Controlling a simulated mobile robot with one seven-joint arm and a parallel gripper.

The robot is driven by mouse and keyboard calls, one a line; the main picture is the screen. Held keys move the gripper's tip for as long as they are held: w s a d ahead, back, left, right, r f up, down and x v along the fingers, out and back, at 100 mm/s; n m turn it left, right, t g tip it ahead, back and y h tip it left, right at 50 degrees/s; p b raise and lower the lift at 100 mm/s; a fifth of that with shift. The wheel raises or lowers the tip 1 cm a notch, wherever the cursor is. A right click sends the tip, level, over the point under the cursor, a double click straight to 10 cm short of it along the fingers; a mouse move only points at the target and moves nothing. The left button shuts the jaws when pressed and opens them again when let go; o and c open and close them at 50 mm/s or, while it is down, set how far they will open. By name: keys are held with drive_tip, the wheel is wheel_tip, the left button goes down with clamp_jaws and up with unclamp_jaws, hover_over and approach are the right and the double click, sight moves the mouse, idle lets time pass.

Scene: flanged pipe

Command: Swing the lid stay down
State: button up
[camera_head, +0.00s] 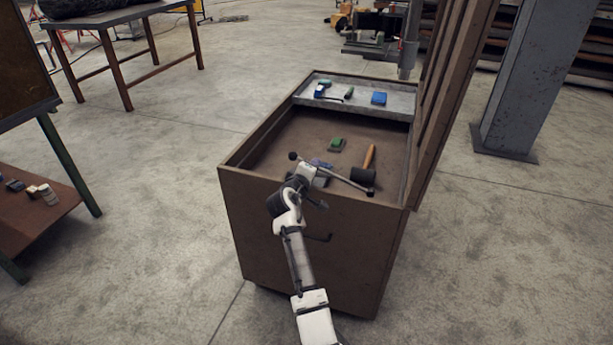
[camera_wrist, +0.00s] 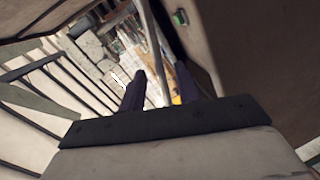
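The lid stay (camera_head: 347,181) is a thin grey rod with a dark knob at its left end. It slants across the near part of the open brown chest (camera_head: 315,235), from the knob down to near the chest's right side. My gripper (camera_head: 312,170) is at the rod, near the knob end. In the wrist view, the rod (camera_wrist: 152,45) runs between the two dark fingers of my gripper (camera_wrist: 160,88), with gaps visible beside it. The fingers are apart. Contact with the rod cannot be told. The lid (camera_head: 455,95) stands raised at the right.
Inside the chest lie a mallet (camera_head: 369,160) and a green block (camera_head: 336,144). A grey tray (camera_head: 358,107) with small tools spans the far end. A steel column (camera_head: 530,75) stands to the right, a workbench (camera_head: 115,18) to the back left.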

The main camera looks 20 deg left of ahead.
drive_tip(key=b+v, duration=0.1)
drive_tip(key=v, duration=1.2)
drive_tip(key=shift+s+b, duration=0.25)
drive_tip(key=shift+b, duration=0.1)
drive_tip(key=shift+c, duration=0.4)
